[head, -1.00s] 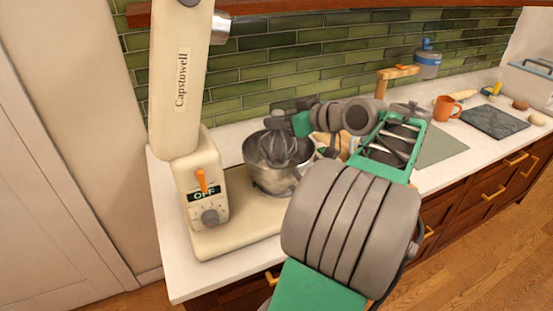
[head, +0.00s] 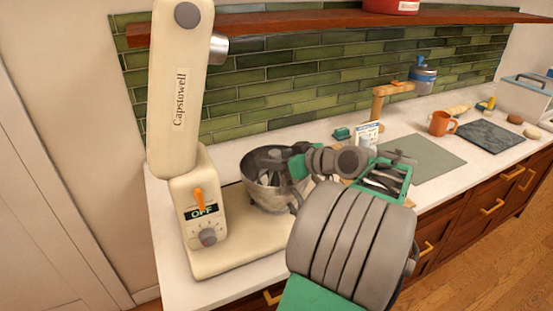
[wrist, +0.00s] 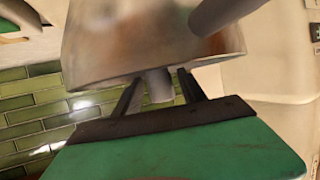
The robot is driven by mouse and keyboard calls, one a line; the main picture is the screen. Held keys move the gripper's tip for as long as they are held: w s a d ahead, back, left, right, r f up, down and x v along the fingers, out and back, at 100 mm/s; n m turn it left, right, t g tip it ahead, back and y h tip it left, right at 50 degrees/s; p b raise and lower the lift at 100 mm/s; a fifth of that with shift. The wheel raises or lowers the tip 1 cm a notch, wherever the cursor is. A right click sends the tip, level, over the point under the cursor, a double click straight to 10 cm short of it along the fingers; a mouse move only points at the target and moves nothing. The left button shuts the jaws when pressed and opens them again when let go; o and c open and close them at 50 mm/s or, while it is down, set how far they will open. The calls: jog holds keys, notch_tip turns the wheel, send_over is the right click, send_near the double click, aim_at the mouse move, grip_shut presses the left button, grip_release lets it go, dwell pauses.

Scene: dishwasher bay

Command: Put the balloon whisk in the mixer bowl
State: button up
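The mixer bowl (head: 262,197) is a round metal bowl on the cream mixer's base, open at the top. A grey cylinder, which looks like the handle of the balloon whisk (wrist: 158,86), stands centred between the two dark fingers of my gripper (wrist: 160,82). The fingers look closed in on it, with contact at the tips hidden. The whisk's wire end is inside the bowl and barely visible.
The mixer's tilted-up head (head: 182,95) stands left of the bowl. A green cutlery caddy (head: 405,190), a grey-green mat (head: 425,158), an orange mug (head: 441,123) and a dark slab (head: 487,136) lie rightward on the counter. A wooden shelf (head: 300,23) runs above.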

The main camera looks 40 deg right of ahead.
jog(key=shift+r+p, duration=0.3)
jog(key=shift+r, duration=0.05)
jog(key=b+v, duration=0.1)
jog(key=v, duration=0.4)
jog(key=shift+s+d+f, duration=0.15)
jog(key=shift+s, duration=0.05)
jog(key=p+v, duration=0.6)
jog(key=shift+s+p, duration=0.3)
jog(key=shift+p, duration=0.1)
dwell(0.5)
